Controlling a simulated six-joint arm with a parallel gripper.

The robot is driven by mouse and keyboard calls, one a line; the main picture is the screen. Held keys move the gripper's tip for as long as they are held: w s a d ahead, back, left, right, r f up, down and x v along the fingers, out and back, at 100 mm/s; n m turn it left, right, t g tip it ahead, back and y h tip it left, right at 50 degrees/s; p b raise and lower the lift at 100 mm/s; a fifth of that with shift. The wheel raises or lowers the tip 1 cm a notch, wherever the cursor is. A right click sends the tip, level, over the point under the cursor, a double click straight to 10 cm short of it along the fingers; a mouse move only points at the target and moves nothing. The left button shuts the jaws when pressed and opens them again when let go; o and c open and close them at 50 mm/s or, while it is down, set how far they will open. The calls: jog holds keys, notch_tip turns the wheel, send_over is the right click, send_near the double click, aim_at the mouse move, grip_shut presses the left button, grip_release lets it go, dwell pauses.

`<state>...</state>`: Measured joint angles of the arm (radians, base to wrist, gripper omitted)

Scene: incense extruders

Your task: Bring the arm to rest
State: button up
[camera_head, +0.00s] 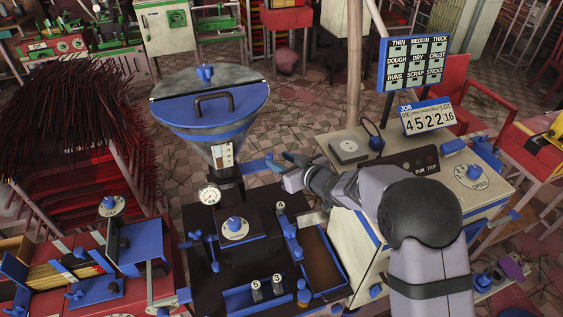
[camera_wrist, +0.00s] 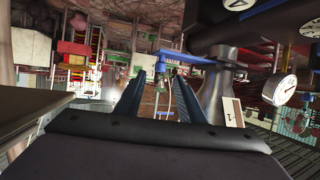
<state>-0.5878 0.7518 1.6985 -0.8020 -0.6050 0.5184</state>
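My gripper (camera_head: 290,161) is held in the air right of the funnel-shaped hopper (camera_head: 212,105), above the extruder's dark deck (camera_head: 190,222).
A blue bracket (camera_head: 258,165) sticks out from the hopper's neck close to my fingertips. A dial gauge (camera_head: 209,194) also stands near the hopper's base. A job counter (camera_head: 428,117) and sign board (camera_head: 413,63) rise behind the bench. Dark incense bundles (camera_head: 65,120) stand left.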

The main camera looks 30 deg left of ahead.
dwell(0.4)
